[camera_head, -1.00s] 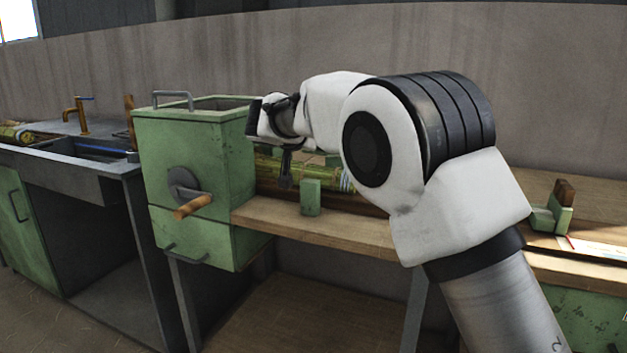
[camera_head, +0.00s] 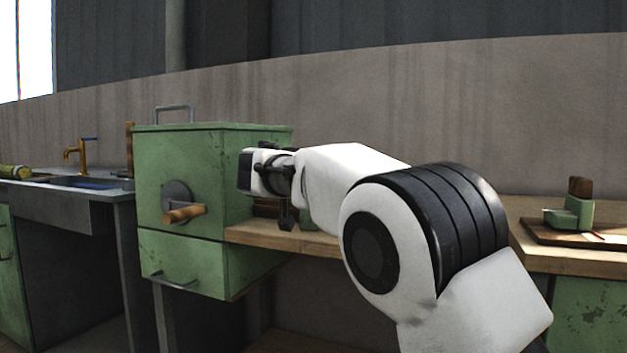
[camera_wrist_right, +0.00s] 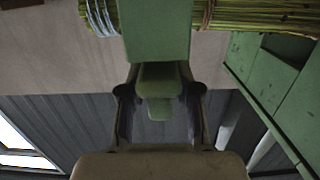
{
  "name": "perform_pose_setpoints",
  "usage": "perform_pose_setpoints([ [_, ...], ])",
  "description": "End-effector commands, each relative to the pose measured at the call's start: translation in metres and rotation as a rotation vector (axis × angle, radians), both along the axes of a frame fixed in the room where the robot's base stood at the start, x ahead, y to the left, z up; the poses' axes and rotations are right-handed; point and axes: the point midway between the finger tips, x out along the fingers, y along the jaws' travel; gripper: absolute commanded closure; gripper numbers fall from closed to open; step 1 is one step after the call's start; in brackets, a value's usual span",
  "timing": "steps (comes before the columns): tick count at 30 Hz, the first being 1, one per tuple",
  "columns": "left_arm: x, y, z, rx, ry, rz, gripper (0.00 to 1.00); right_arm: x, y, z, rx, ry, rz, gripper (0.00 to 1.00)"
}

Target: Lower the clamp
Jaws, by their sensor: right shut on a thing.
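My right gripper (camera_head: 286,222) points down beside the green winding box (camera_head: 180,165), over the bench, with its wrist below the box's top rim. In the right wrist view, the two fingers (camera_wrist_right: 160,88) are shut on a green tab of the clamp, whose broad green block (camera_wrist_right: 157,32) lies just beyond them. A straw bundle (camera_wrist_right: 258,17) runs behind the block, with pale wire wound near its left part. In the head view, my arm mostly hides the clamp and the bundle. My left gripper is not in view.
The box has a crank with a wooden handle (camera_head: 184,213) at its front. A sink with a brass tap (camera_head: 82,152) is at the left. A small green fixture (camera_head: 572,212) stands on the bench at the right. A wall closes the back.

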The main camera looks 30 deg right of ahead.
Motion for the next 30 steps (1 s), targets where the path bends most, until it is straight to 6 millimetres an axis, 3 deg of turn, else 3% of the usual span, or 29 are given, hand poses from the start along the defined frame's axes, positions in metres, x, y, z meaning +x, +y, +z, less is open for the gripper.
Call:
perform_pose_setpoints([
  [5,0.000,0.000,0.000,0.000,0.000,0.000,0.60,0.000,0.000,0.000,-0.001,0.001,0.000,1.00],
  [6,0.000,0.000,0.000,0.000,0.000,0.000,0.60,0.000,0.000,0.000,-0.001,0.001,0.000,0.57],
  [7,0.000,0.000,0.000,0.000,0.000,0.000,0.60,0.000,0.000,0.000,-0.001,0.001,0.000,0.52],
  [19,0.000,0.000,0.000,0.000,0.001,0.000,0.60,-0.005,0.007,0.001,-0.001,0.001,0.001,0.52],
  [30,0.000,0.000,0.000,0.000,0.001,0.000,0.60,-0.062,0.072,0.011,-0.004,0.000,0.000,0.52],
])
